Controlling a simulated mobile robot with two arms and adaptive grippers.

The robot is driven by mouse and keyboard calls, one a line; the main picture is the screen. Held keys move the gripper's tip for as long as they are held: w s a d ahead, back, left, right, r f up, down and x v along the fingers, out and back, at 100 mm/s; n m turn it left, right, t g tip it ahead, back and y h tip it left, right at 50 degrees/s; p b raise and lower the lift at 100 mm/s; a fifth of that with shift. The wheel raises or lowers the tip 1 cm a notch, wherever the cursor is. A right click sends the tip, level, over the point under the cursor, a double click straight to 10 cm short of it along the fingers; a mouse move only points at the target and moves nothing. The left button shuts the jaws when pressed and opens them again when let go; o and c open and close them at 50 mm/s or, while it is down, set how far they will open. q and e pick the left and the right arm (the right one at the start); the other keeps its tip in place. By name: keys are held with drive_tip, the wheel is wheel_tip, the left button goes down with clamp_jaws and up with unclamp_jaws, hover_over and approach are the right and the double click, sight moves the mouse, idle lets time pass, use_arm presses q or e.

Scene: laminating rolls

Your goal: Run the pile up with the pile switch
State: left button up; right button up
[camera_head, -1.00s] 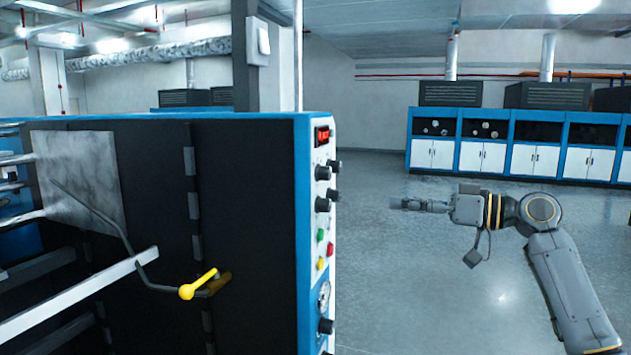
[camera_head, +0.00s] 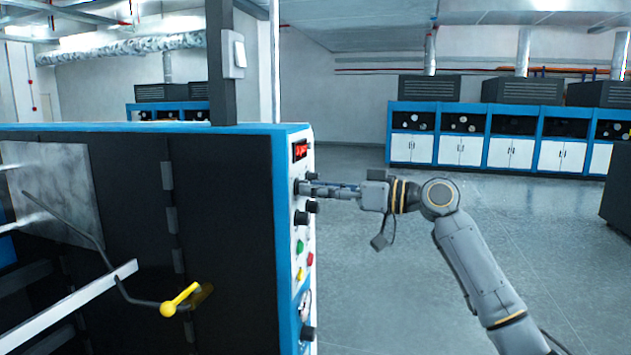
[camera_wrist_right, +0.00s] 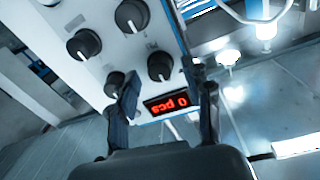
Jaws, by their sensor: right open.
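The control panel (camera_head: 290,232) is the white front face of the blue and black machine. It carries a red display (camera_head: 301,150), black knobs (camera_head: 300,218), and green (camera_head: 300,246), red (camera_head: 310,258) and yellow (camera_head: 300,273) buttons. I cannot tell which control is the pile switch. My right gripper (camera_head: 308,189) is open at the upper panel, just below the display. In the right wrist view, one knob (camera_wrist_right: 160,66) shows between the open fingers (camera_wrist_right: 166,78), and another knob (camera_wrist_right: 114,84) is beside the left finger. I cannot tell whether the fingers touch a knob. My left gripper is out of view.
A yellow-handled crank lever (camera_head: 178,300) sticks out on the machine's side, near a pale bar (camera_head: 75,305). Blue and white cabinets (camera_head: 490,135) line the far wall. The floor (camera_head: 400,290) right of the panel is clear around my right arm.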

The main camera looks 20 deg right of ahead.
drive_tip(key=shift+w+a, duration=0.3)
drive_tip(key=shift+a, duration=0.05)
drive_tip(key=shift+c, duration=0.4)
clamp_jaws()
